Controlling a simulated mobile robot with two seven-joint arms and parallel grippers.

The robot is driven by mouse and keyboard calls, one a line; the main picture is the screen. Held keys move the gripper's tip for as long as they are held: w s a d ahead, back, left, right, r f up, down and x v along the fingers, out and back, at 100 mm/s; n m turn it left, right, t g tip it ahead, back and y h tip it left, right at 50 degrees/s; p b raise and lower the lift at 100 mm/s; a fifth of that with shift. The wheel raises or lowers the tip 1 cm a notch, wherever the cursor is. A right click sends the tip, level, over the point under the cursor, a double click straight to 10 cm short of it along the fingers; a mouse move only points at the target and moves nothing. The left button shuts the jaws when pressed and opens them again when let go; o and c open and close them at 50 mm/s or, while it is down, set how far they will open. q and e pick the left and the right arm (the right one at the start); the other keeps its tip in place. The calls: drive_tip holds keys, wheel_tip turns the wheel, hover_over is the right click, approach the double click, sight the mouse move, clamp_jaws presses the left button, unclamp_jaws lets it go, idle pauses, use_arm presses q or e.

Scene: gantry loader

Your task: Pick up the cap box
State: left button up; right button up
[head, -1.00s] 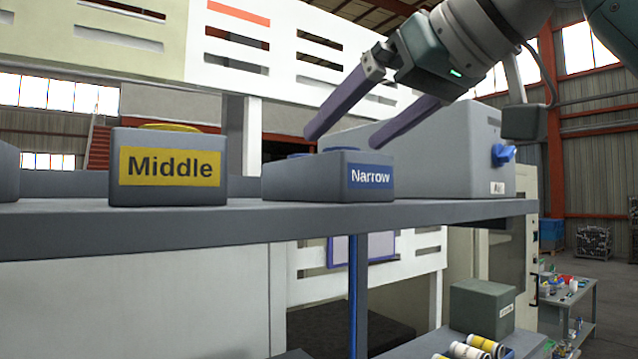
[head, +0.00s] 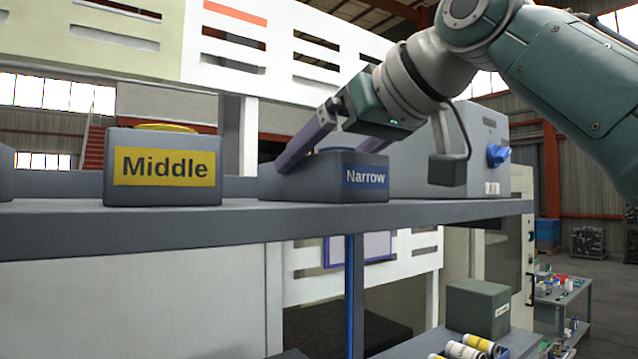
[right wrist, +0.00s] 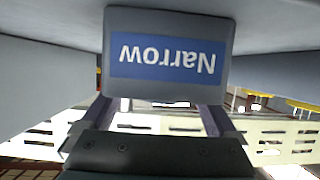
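The label is upside down in the right wrist view (right wrist: 168,58). My right gripper (head: 328,157) is at this box, its purple fingers wide apart. One finger slants down at the box's left part; the other is mostly hidden behind the box. Both fingertips are hidden in the right wrist view, and contact cannot be told. A grey box labelled "Middle" (head: 163,191) with a yellow top stands to the left. My left gripper is not in view.
A larger grey unit with a blue knob (head: 498,155) stands close behind and right of the Narrow box. A gap separates the Middle and Narrow boxes. Below are a dark green box (head: 478,309) and several yellow-and-white cylinders (head: 463,349).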

drive_tip(key=c, duration=0.7)
drive_tip(key=shift+c, duration=0.6)
drive_tip(key=shift+r, duration=0.2)
